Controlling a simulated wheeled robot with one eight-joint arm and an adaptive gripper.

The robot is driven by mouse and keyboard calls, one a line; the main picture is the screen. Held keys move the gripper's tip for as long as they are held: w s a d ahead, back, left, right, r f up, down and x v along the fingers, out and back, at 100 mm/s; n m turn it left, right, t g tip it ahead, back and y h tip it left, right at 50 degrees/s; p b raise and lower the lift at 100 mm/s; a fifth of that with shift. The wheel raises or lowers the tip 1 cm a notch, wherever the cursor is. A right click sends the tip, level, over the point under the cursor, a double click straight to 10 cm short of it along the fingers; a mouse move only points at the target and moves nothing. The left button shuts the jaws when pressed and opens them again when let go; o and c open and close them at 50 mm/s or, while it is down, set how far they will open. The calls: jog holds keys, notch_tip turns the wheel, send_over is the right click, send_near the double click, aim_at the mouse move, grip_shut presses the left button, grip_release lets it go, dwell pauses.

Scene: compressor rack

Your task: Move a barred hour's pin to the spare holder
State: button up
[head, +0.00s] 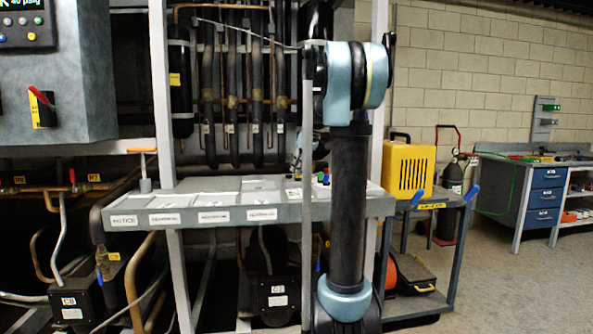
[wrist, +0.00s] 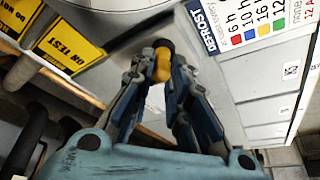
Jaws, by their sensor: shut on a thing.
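In the wrist view my gripper (wrist: 160,82) is shut on a yellow pin (wrist: 160,66) with a dark round end. The pin sits between the fingertips, in front of a pale panel; I cannot tell whether it touches anything there. A white card headed DEFROST (wrist: 248,32) lies to the right, with hour labels beside coloured squares; part is cut off by the frame. In the head view my arm hides most of the gripper. Small coloured pieces (head: 323,179) show on the grey shelf just left of the arm. I cannot make out the spare holder.
A yellow case (head: 408,170) stands right of my arm. Open floor lies further right.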

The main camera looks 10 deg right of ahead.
jog(key=shift+f, duration=0.25)
dwell(0.3)
dwell(0.4)
jog(key=o, duration=0.9)
jog(key=shift+c, duration=0.2)
jog(key=shift+r, duration=0.1)
jog(key=v, duration=1.1)
jog(key=shift+r, duration=0.3)
jog(key=shift+s+d, duration=0.1)
jog(key=shift+s, duration=0.05)
